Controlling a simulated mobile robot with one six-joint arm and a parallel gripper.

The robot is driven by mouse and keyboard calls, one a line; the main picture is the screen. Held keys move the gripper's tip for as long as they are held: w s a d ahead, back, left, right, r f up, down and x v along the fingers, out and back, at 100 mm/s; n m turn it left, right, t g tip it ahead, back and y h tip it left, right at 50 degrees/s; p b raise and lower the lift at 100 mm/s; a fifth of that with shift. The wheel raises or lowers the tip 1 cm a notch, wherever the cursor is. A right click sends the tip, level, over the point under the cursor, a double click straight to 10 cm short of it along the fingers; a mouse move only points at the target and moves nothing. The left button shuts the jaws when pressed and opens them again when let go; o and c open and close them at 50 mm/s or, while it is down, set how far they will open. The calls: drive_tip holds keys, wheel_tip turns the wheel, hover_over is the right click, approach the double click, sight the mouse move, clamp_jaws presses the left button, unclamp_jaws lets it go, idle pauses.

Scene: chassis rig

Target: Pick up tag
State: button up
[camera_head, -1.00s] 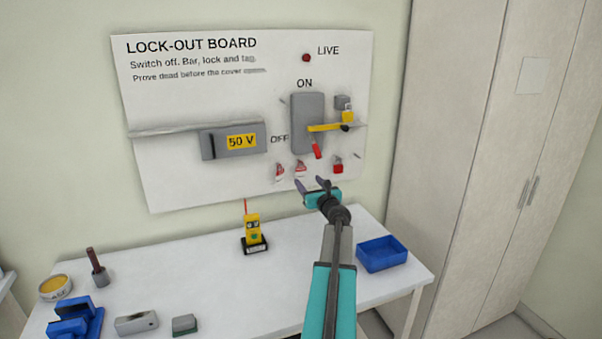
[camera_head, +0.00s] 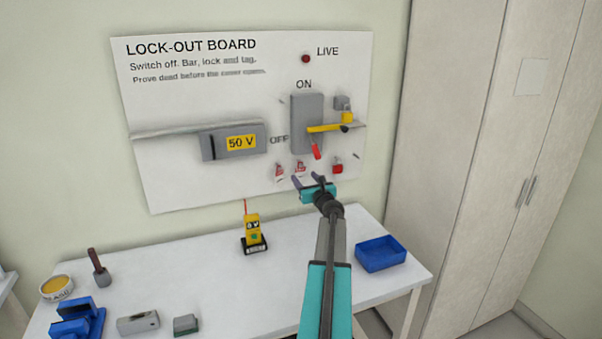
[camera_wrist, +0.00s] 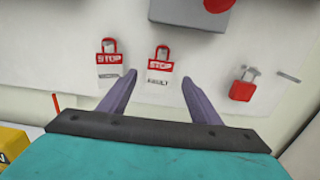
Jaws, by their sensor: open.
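Two red-and-white tags hang on the lock-out board. The left tag (camera_head: 279,171) reads "STOP" in the wrist view (camera_wrist: 109,66). The right tag (camera_head: 300,167) also shows in the wrist view (camera_wrist: 160,69), framed between my fingers. My gripper (camera_head: 308,181) is open and empty, just below and in front of the right tag. In the wrist view its two fingers (camera_wrist: 155,88) point up toward the board, apart from the tag. How far the fingertips are from the board is hard to tell.
A red padlock (camera_head: 337,165) hangs right of the tags. The grey switch (camera_head: 306,122), with a yellow bar (camera_head: 326,128) across it, is above. On the table stand a yellow tester (camera_head: 252,230) and a blue tray (camera_head: 381,254). Between them runs my arm.

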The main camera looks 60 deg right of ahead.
sight(301, 172)
drive_tip(key=shift+p+x, duration=0.55)
drive_tip(key=shift+x, duration=1.15)
drive_tip(key=c, duration=1.1)
drive_tip(key=shift+r+b, duration=0.25)
drive_tip(key=shift+b, duration=0.2)
drive_tip(key=shift+s+a, duration=0.25)
drive_tip(key=shift+s, duration=0.05)
drive_tip(key=b+v, duration=0.4)
drive_tip(key=v, duration=1.3)
drive_tip(key=shift+s+a+r, duration=0.1)
drive_tip(key=shift+a+r, duration=0.05)
drive_tip(key=shift+p, duration=0.95)
drive_tip(key=shift+w+d, duration=0.25)
drive_tip(key=shift+w, duration=0.1)
